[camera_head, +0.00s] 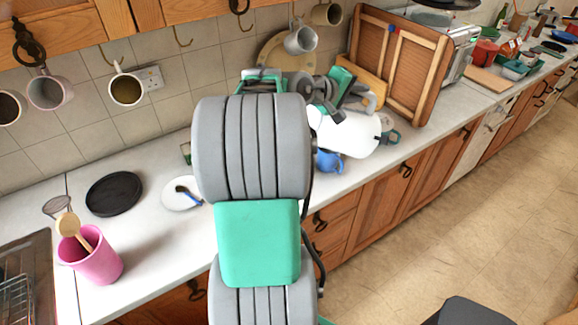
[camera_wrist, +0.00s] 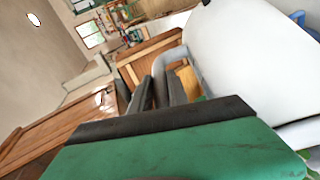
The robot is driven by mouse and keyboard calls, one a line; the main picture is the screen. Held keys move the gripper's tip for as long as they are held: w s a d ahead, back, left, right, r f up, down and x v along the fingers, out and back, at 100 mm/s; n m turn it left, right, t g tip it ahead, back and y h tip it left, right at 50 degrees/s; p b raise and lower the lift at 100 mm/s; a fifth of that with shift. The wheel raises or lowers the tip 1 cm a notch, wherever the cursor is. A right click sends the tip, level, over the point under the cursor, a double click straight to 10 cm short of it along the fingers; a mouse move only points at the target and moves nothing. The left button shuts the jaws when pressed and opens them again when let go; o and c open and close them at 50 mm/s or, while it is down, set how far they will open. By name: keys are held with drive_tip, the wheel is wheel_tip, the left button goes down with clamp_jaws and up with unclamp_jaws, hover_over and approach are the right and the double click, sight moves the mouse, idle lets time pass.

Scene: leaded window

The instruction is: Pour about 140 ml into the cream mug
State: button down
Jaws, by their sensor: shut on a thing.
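My gripper (camera_head: 352,98) is shut on the pale grey handle (camera_wrist: 172,57) of a large white vessel (camera_wrist: 245,55). In the head view the white vessel (camera_head: 343,134) lies strongly tilted above the counter's front part, partly hidden by my arm. A blue cup or jug (camera_head: 328,162) is just below the vessel. No cream mug is clearly seen on the counter; a pale mug with a dark inside (camera_head: 127,89) hangs from a hook at left. No liquid stream shows.
Other mugs hang along the wall. A pink pot with a wooden spoon (camera_head: 90,255), a black plate (camera_head: 114,193) and a white plate with a brush-like tool (camera_head: 182,194) stand left of my arm. A wooden frame (camera_head: 399,65) leans behind the vessel. Counter around the plates is clear.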

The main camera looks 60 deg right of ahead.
sight(345, 111)
drive_tip(key=shift+w+a+f+h+b, duration=0.25)
drive_tip(key=shift+w+h+b, duration=0.1)
drive_tip(key=shift+b, duration=0.45)
drive_tip(key=shift+a+f+b, duration=0.1)
drive_tip(key=shift+b, duration=0.2)
drive_tip(key=shift+w+a+f+g+h+b, duration=0.2)
drive_tip(key=shift+w+f+g+h+b, duration=0.15)
drive_tip(key=shift+b, duration=0.4)
drive_tip(key=shift+w+a+n+b, duration=0.3)
drive_tip(key=shift+w+a+b, duration=0.15)
drive_tip(key=shift+w+a, duration=0.1)
drive_tip(key=shift+s, duration=0.1)
